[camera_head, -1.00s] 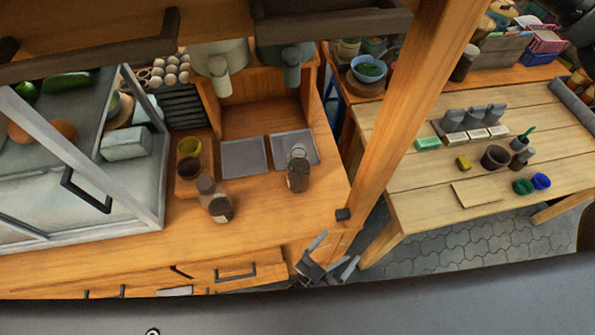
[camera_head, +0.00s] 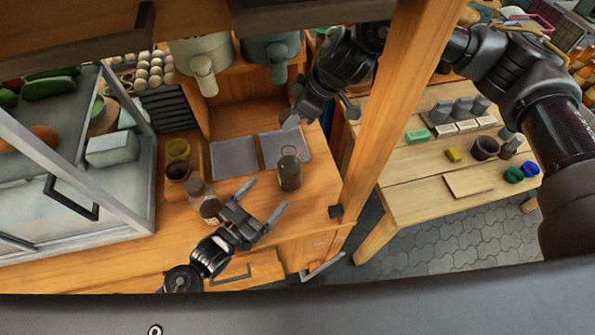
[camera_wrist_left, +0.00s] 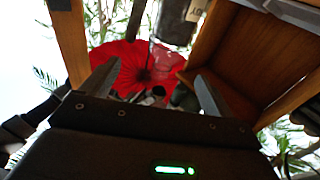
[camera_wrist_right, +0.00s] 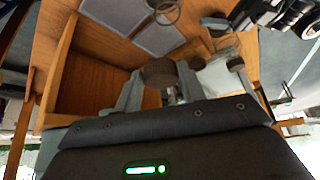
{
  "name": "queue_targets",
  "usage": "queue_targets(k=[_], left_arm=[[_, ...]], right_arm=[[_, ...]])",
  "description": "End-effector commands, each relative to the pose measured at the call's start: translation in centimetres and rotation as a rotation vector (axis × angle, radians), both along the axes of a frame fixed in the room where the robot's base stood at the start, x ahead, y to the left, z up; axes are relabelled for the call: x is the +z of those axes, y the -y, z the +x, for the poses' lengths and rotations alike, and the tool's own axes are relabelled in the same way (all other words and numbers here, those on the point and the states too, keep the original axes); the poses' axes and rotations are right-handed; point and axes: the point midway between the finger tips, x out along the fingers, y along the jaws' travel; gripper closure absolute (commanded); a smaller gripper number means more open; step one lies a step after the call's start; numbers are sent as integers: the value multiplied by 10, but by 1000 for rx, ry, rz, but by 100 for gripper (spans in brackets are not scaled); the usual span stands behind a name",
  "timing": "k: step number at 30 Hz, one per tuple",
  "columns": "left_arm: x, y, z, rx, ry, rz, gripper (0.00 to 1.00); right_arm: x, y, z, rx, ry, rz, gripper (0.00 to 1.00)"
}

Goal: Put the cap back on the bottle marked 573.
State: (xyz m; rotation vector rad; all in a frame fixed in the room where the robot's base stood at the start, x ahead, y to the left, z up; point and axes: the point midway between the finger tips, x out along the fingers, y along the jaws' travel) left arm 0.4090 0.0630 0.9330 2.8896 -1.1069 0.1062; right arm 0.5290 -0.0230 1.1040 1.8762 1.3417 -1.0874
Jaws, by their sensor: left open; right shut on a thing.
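A clear glass bottle with dark contents (camera_head: 210,207) stands on the wooden counter. I cannot read 573 on either. My left gripper (camera_head: 260,203) is open and empty, low over the counter's front, just right of the first bottle. My right gripper (camera_head: 320,114) is above the back right of the counter, beyond the second bottle. In the right wrist view its jaws are shut on a dark brown round piece (camera_wrist_right: 160,72) that looks like a cap.
A wooden post (camera_head: 385,110) stands right of the counter, close to my right arm. Two grey mats (camera_head: 234,157) lie behind the bottles. A brown cup (camera_head: 177,170) stands at left beside a glass case (camera_head: 120,150). A side table (camera_head: 420,205) is at right.

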Motion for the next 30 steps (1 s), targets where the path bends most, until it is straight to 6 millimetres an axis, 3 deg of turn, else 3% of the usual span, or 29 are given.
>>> queue_targets(k=[3,18,23,30], left_arm=[[-2,-18,7,19,-22,34,13],[-10,-19,6,31,-49,66,13],[-10,-12,14,31,-48,65,13],[-9,14,45,30,-48,63,13]], right_arm=[[-4,-18,-16,83,0,0,81],[1,-14,-22,122,0,-1,81],[1,-13,-22,121,0,-1,81],[1,-13,-22,120,-1,-1,81]])
